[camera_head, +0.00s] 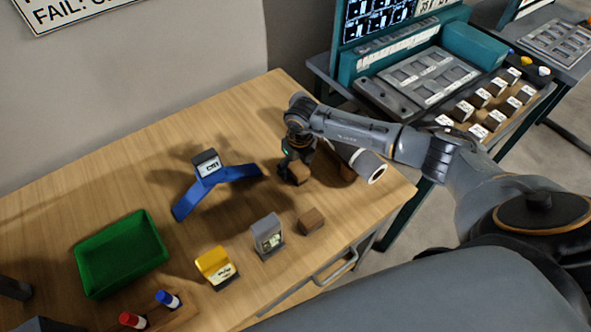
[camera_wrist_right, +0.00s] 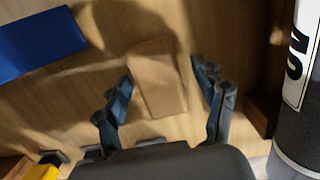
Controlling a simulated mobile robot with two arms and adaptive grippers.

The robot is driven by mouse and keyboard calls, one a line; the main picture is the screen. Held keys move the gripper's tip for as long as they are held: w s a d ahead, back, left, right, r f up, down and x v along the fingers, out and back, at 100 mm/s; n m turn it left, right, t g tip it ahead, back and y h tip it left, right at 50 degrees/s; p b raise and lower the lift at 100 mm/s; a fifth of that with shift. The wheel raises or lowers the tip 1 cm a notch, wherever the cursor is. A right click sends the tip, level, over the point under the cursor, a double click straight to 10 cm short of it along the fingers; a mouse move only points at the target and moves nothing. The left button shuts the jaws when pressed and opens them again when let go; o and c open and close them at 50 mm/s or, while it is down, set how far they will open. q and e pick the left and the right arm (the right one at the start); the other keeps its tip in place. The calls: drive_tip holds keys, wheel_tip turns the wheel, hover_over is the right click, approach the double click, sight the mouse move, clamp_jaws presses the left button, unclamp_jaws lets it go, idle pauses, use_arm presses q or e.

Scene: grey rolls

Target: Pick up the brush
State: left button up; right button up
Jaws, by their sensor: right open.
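A small wooden block (camera_head: 299,173), which seems to be the brush, lies on the wooden table beside the grey roll. I see no bristles on it. My right gripper (camera_head: 297,160) is just above it, pointing down. In the right wrist view the wooden block (camera_wrist_right: 157,80) lies between the two open fingers of my right gripper (camera_wrist_right: 165,88), with a gap on each side. A second wooden block (camera_head: 311,220) lies nearer the table's front edge. I cannot make out my left gripper.
A grey roll (camera_head: 367,166) with a white end lies right of the gripper, also close in the wrist view (camera_wrist_right: 297,130). A blue stand (camera_head: 215,180), green tray (camera_head: 122,253), yellow holder (camera_head: 214,268) and grey holder (camera_head: 267,236) stand left and front. Dark shapes (camera_head: 15,288) are unclear.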

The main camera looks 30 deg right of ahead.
drive_tip(key=c, duration=1.3)
drive_tip(key=shift+r, duration=0.1)
drive_tip(key=shift+r+p, duration=0.25)
drive_tip(key=shift+p, duration=0.15)
drive_tip(key=shift+w+r+b, duration=0.1)
drive_tip(key=shift+r+b, duration=0.8)
drive_tip(key=shift+b, duration=0.1)
drive_tip(key=s+r, duration=0.1)
drive_tip(key=s+r+b, duration=0.1)
drive_tip(key=r, duration=0.1)
drive_tip(key=s+r, duration=0.2)
drive_tip(key=shift+a+r, duration=0.25)
drive_tip(key=shift+a, duration=0.15)
drive_tip(key=s+r+b, duration=0.1)
drive_tip(key=s, duration=0.2)
drive_tip(key=s+a+r+b, duration=0.1)
drive_tip(key=s+r, duration=0.1)
drive_tip(key=s, duration=0.1)
drive_tip(key=s+a+r+b, duration=0.1)
drive_tip(key=s+r, duration=0.1)
drive_tip(key=s, duration=0.2)
drive_tip(key=shift+a+r, duration=0.1)
drive_tip(key=shift+r, duration=0.15)
